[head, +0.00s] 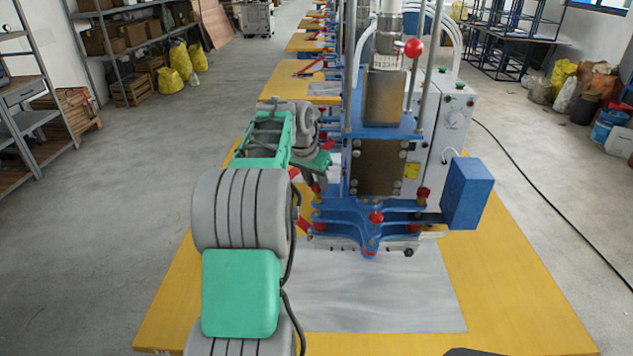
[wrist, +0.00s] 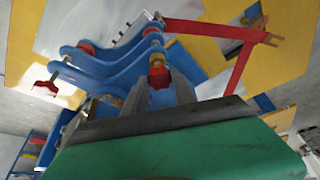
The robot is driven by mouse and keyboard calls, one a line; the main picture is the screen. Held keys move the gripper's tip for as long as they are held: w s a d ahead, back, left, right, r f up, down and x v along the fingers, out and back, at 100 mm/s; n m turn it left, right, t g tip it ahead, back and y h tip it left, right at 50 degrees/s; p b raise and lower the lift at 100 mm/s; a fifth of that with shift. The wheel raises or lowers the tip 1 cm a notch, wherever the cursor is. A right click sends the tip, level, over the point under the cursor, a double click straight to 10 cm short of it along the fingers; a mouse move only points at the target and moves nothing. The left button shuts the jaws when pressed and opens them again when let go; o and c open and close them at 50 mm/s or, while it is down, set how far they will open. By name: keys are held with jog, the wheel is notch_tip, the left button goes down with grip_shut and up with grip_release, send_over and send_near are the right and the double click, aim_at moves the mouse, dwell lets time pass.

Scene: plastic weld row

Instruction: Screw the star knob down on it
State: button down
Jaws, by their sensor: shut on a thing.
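The blue press head (head: 365,212) of the welding machine stands over the table and carries several red knobs, one of them at its front centre (head: 376,217). My gripper (head: 318,180) is at the left side of this head, partly hidden by my arm. In the wrist view, my gripper (wrist: 158,88) is shut on a red and yellowish knob (wrist: 157,66), which looks like the star knob, at the blue curved plates (wrist: 105,62). Its lower part and thread are hidden, so I cannot tell how far down it sits. Another red knob (wrist: 46,86) sticks out at the left.
A blue box (head: 467,192) juts out at the machine's right. Red bars (wrist: 215,30) stand close to my gripper. A grey sheet (head: 390,290) lies on the yellow table (head: 520,285), whose front part is clear. More yellow tables stand behind.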

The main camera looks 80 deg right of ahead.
jog(key=shift+f+b, duration=0.3)
jog(key=shift+f, duration=0.15)
dwell(0.3)
jog(key=shift+r, duration=0.1)
jog(key=shift+r+m+p, duration=0.15)
jog(key=shift+m+p, duration=0.15)
jog(key=shift+p, duration=0.2)
jog(key=shift+w+r+m+g+p, duration=0.1)
jog(key=shift+m+g+p, duration=0.4)
jog(key=shift+m+p, duration=0.55)
jog(key=m+g+y+p, duration=0.1)
jog(key=m+p, duration=0.3)
jog(key=p, duration=0.2)
jog(key=shift+d, duration=0.1)
jog(key=shift+f+m+g+y+p, duration=0.3)
jog(key=shift+m+y+p, duration=0.15)
jog(key=shift+m, duration=0.3)
jog(key=c, duration=1.1)
grip_release()
jog(key=shift+o, duration=0.2)
